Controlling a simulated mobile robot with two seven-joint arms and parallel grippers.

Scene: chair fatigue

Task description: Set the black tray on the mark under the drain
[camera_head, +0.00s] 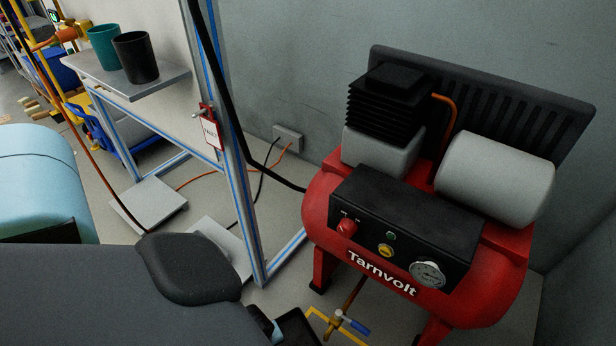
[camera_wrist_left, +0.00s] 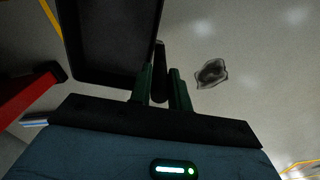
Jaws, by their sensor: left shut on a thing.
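The black tray (camera_wrist_left: 112,40) fills the upper left of the left wrist view. A small part of it shows at the bottom of the head view (camera_head: 298,330). My left gripper (camera_wrist_left: 161,85) is shut on the tray's dark handle between its green fingers. In the head view my arm hides most of this gripper. The drain valve with a blue lever (camera_head: 356,326) is below the red compressor, right of the tray. Yellow lines of the floor mark (camera_head: 318,315) show beside the valve, partly cut off. I cannot tell the tray's height above the floor. My right gripper is not in view.
The red Tarnvolt compressor (camera_head: 405,275) stands on legs close to the tray. A metal frame post (camera_head: 238,170) with a tag (camera_head: 210,132) rises left of it. Two cups stand on a shelf (camera_head: 150,88). A dark stain (camera_wrist_left: 212,73) lies on the otherwise clear floor.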

